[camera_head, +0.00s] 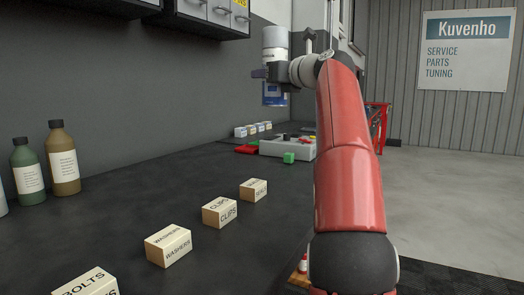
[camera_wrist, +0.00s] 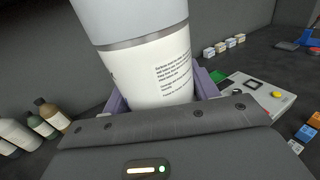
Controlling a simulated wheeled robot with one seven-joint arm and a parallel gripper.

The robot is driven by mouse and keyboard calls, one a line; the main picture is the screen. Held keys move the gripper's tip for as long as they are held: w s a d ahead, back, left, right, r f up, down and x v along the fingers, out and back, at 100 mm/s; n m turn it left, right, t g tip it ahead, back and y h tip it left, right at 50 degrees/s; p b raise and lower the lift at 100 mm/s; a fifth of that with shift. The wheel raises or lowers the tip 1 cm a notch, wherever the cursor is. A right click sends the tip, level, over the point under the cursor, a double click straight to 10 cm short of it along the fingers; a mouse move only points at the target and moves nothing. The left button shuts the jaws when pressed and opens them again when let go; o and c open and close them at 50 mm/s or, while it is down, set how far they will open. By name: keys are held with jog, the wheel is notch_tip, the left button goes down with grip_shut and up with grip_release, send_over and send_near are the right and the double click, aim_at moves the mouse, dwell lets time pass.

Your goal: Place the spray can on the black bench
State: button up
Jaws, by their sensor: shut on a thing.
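The spray can (camera_head: 275,40) is a white and grey cylinder with a blue lower part, held upright in the air above the black bench (camera_head: 150,220). In the wrist view the can (camera_wrist: 155,75) fills the top middle, with a printed white label and a grey band. My gripper (camera_head: 268,73) is shut around the can's middle, and its purple fingers (camera_wrist: 160,95) show on both sides of it. The can's base is apart from the bench. The far side of the can is hidden.
Small labelled boxes, one marked washers (camera_head: 168,245) and one marked clips (camera_head: 219,212), stand in a row on the bench. Brown (camera_head: 63,158) and green (camera_head: 28,170) bottles stand at the left. A grey control box (camera_head: 288,147) sits farther back. Bare bench lies between the bottles and boxes.

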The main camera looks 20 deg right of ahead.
jog(key=f+b, duration=0.7)
jog(key=f, duration=1.2)
jog(key=shift+s+f, duration=0.2)
jog(key=shift+f+b, duration=0.2)
jog(key=shift+b, duration=0.2)
jog(key=o, duration=1.3)
jog(key=shift+c, duration=0.2)
jog(key=shift+r, duration=0.2)
jog(key=s, duration=0.4)
jog(key=s+d, duration=0.1)
jog(key=s, duration=0.3)
jog(key=s+d, duration=0.1)
jog(key=s, duration=0.2)
jog(key=shift+s+d+b, duration=0.1)
jog(key=shift+s+b, duration=0.2)
jog(key=shift+s, duration=0.1)
